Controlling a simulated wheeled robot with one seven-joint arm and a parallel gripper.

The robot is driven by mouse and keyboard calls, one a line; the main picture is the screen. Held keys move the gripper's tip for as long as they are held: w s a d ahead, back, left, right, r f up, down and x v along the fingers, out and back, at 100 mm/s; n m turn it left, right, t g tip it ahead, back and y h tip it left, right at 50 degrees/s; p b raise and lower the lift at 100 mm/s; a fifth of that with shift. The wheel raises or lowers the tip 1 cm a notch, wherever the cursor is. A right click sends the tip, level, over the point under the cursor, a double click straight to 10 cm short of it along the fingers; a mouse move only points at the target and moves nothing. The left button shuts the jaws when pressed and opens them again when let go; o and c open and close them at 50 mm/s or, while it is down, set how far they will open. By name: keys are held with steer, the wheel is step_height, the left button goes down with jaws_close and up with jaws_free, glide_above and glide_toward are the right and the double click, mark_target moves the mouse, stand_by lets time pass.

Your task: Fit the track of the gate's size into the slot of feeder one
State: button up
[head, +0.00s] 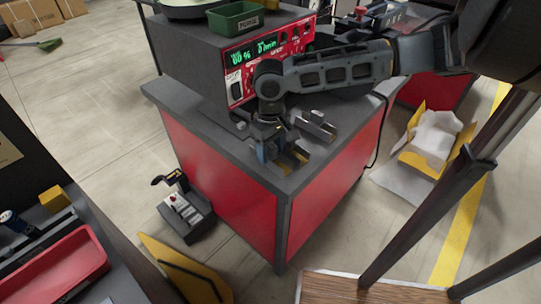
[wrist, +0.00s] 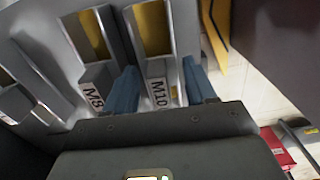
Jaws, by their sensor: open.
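In the wrist view, a grey track with a yellow-brown channel and the label M10 (wrist: 158,94) lies between the two blue fingers of my gripper (wrist: 162,88). The fingers are open, one on each side of it; I cannot tell whether they touch it. A similar track labelled M8 (wrist: 92,88) lies to its left. In the head view, my gripper (head: 270,152) is low over the front of the bench top, beside yellow-channelled track pieces (head: 293,159). A feeder unit with a red display panel (head: 270,50) stands behind; its number, gate and slot cannot be made out.
Another grey piece (head: 317,125) lies right of my gripper. A green tray (head: 237,18) sits on the feeder. A yellow box (head: 435,140) and a dark device (head: 186,212) are on the floor.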

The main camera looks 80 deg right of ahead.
steer(key=shift+f, duration=0.1)
steer(key=c, duration=1)
steer(key=shift+o, duration=0.2)
